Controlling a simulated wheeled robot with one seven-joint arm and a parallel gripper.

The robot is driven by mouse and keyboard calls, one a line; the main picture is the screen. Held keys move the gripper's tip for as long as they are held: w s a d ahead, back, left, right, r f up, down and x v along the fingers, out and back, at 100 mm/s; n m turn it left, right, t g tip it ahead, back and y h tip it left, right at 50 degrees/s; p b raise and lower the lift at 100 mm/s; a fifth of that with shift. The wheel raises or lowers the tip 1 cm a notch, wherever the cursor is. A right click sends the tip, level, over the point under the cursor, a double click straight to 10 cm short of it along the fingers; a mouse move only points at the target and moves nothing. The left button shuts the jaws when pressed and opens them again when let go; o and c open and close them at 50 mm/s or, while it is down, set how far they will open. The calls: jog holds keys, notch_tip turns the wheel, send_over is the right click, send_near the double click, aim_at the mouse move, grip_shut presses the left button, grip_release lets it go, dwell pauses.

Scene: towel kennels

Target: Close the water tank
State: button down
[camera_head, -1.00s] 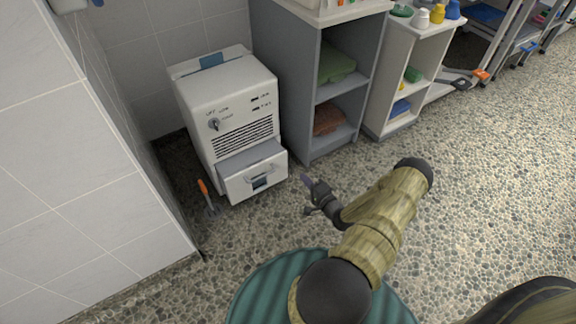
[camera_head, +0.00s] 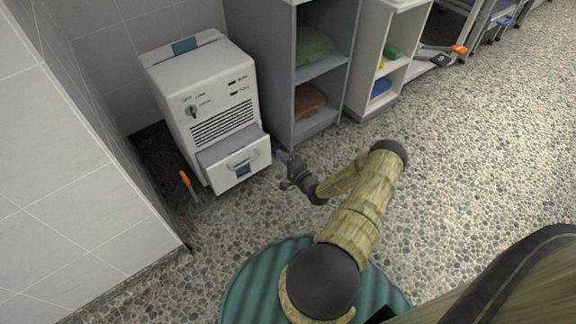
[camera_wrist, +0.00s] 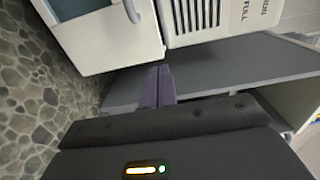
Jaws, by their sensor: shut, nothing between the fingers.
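The water tank (camera_head: 240,169) is a white drawer with a handle at the bottom of a white dehumidifier-like machine (camera_head: 203,95). It sticks out a little from the machine's front. In the wrist view the tank's front (camera_wrist: 105,38) fills the upper left, with part of its handle at the top. My gripper (camera_head: 281,156) is shut and empty, just right of the tank in the head view. In the wrist view its purple fingertips (camera_wrist: 158,84) lie together below the tank's edge. I cannot tell whether they touch it.
A grey shelf unit (camera_head: 285,75) with folded towels stands close to the machine's right. A white shelf (camera_head: 377,60) is beyond it. A tool with an orange handle (camera_head: 186,181) is on the floor at left, near the tiled wall (camera_head: 75,170).

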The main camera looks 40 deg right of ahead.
aim_at(266, 139)
jog(key=w+b, duration=0.3)
jog(key=w, duration=0.4)
jog(key=shift+f, duration=0.1)
jog(key=shift+w+a, duration=0.1)
jog(key=shift+w, duration=0.4)
